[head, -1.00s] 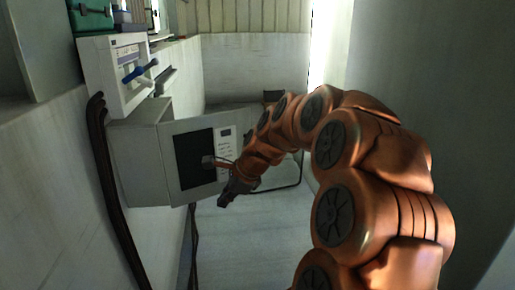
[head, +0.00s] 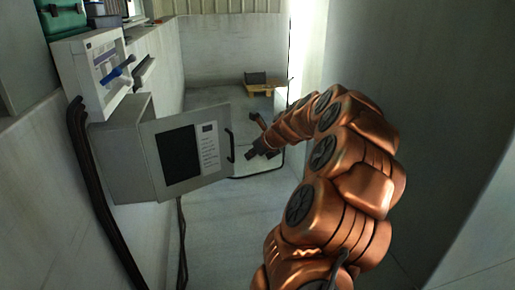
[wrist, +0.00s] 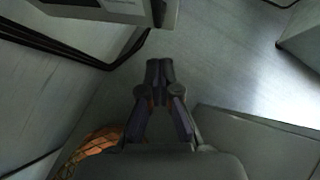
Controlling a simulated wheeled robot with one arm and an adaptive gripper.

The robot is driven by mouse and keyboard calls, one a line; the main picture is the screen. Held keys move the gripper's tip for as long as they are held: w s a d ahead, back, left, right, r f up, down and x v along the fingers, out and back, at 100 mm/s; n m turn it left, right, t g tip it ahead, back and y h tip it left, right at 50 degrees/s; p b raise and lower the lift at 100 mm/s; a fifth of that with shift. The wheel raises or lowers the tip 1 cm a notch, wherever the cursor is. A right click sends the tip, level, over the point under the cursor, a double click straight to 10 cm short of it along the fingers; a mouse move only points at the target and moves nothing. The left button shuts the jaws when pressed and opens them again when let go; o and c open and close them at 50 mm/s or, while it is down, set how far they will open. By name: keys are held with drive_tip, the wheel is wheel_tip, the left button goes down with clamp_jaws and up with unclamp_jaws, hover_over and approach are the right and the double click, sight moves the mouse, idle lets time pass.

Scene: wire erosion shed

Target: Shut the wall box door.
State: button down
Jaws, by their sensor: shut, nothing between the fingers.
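The grey wall box (head: 112,160) is mounted on the left wall in the head view. Its door (head: 212,118) stands open, swung out to the right, with a dark window (head: 180,153), a printed label (head: 209,148) and a dark bar handle (head: 231,146) at its free edge. My gripper (head: 250,157) is just right of the handle in the picture; I cannot tell whether it touches. In the wrist view my gripper (wrist: 159,63) has its fingertips together with nothing between them. A pale edge, apparently the door (wrist: 168,12), shows above the fingertips.
A white switch panel (head: 75,62) with a blue lever (head: 118,72) is on the wall above the box. Dark cables (head: 98,205) run down the wall. The floor below the door is clear.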

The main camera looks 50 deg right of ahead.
drive_tip(key=w+f+p, duration=0.1)
drive_tip(key=w+f, duration=0.1)
drive_tip(key=w, duration=0.4)
drive_tip(key=shift+d, duration=0.15)
drive_tip(key=shift+w, duration=0.1)
idle(0.3)
